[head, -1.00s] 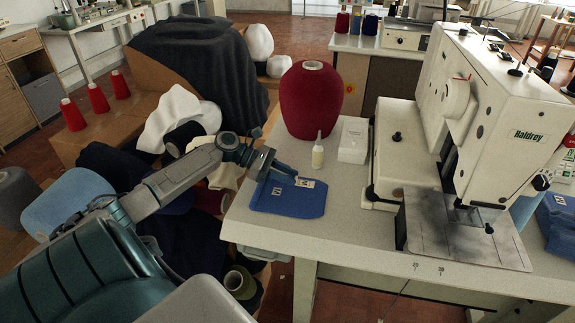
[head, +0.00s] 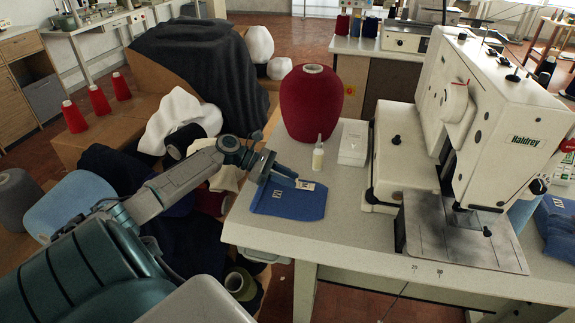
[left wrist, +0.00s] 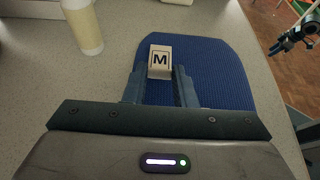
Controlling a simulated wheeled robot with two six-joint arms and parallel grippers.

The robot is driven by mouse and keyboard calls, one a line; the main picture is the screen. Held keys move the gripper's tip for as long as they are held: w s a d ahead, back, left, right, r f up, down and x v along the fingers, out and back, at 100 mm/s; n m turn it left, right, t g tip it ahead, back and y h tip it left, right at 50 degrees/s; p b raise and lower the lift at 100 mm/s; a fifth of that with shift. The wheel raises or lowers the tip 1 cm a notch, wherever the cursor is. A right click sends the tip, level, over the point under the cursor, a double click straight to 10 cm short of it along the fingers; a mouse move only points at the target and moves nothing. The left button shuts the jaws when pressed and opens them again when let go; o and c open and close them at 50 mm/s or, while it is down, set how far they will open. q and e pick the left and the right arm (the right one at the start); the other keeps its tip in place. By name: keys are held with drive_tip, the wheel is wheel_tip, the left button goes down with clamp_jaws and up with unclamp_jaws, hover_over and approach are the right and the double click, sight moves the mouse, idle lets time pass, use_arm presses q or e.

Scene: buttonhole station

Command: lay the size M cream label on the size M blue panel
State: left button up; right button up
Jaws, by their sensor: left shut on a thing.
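My left gripper (head: 296,179) is shut on the cream label (head: 306,185), a small tag that stands out at the fingertips. In the left wrist view the label (left wrist: 160,60) shows a black M and sits between the fingertips of the left gripper (left wrist: 159,76). The blue panel (head: 290,208) lies flat on the table, under the gripper. It fills the middle of the left wrist view (left wrist: 215,75), behind the label. A small pale mark (head: 277,192) shows on the panel. I cannot tell if the label touches the cloth.
A small bottle (head: 318,154), a white box (head: 354,143) and a red yarn cone (head: 312,105) stand behind the panel. The sewing machine (head: 490,120) stands to the right, with another blue panel (head: 560,225) beyond it. Bare table (head: 350,215) lies between.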

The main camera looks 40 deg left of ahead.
use_arm(q)
drive_tip(key=shift+s+f, duration=0.15)
drive_tip(key=shift+f, duration=0.45)
drive_tip(key=o, duration=1)
drive_tip(key=shift+s+a+r, duration=0.15)
drive_tip(key=shift+a+r, duration=0.05)
drive_tip(key=shift+a, duration=0.3)
drive_tip(key=v, duration=0.5)
drive_tip(key=p+v, duration=0.1)
drive_tip(key=v, duration=0.2)
drive_tip(key=shift+a+r, duration=0.15)
drive_tip(key=shift+r, duration=0.35)
drive_tip(key=shift+s+a+r, duration=0.2)
drive_tip(key=shift+r, duration=0.05)
drive_tip(key=shift+s+a+r, duration=0.1)
drive_tip(key=shift+a, duration=0.25)
drive_tip(key=shift+r, duration=0.1)
